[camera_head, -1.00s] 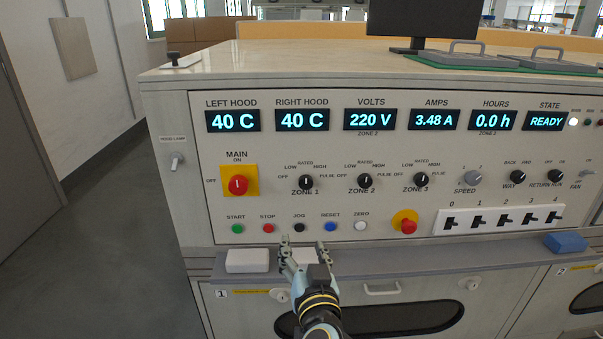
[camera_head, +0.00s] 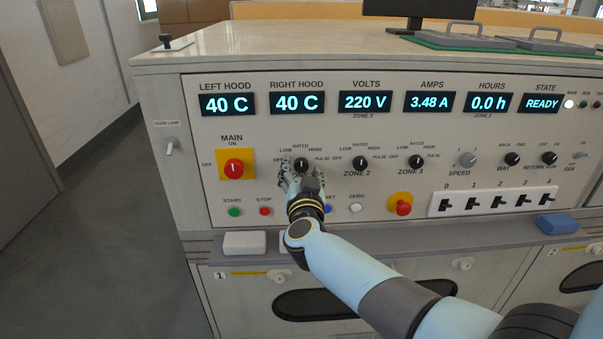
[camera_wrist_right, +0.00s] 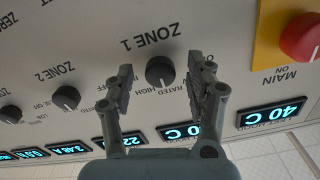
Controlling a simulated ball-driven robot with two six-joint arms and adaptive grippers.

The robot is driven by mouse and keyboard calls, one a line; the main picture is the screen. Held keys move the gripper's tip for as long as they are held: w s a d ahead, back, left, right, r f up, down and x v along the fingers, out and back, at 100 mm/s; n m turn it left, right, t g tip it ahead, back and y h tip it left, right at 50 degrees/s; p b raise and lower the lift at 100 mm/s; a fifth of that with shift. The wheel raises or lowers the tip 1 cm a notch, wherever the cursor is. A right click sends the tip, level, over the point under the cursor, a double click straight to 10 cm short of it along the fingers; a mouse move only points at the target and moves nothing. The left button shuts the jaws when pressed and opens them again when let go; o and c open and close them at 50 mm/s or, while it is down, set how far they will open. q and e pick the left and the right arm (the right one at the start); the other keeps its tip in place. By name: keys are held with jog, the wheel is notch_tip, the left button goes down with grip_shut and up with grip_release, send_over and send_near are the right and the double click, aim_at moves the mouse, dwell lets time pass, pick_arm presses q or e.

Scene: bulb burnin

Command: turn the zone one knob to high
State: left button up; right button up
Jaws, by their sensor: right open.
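The zone one knob (camera_head: 301,164) is a small round black knob on the front panel, below the right hood display. In the right wrist view, where the panel appears upside down, the knob (camera_wrist_right: 160,70) sits between the two fingers of my right gripper (camera_wrist_right: 161,66). The fingers are open, with a visible gap on each side of the knob. In the head view my right gripper (camera_head: 301,173) is over the knob and hides much of its ZONE 1 label. My left gripper is not in view.
The zone two knob (camera_head: 360,163) and zone three knob (camera_head: 415,161) are to the right. The red main switch (camera_head: 234,168) on a yellow plate is to the left. Push buttons, including green start (camera_head: 235,212), lie below. A narrow ledge (camera_head: 400,235) runs under the panel.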

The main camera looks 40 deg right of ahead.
grip_shut()
dwell(0.3)
jog(key=shift+m, duration=0.3)
jog(key=m, duration=0.3)
jog(key=shift+a+m, duration=0.1)
jog(key=shift+m, duration=2)
grip_release()
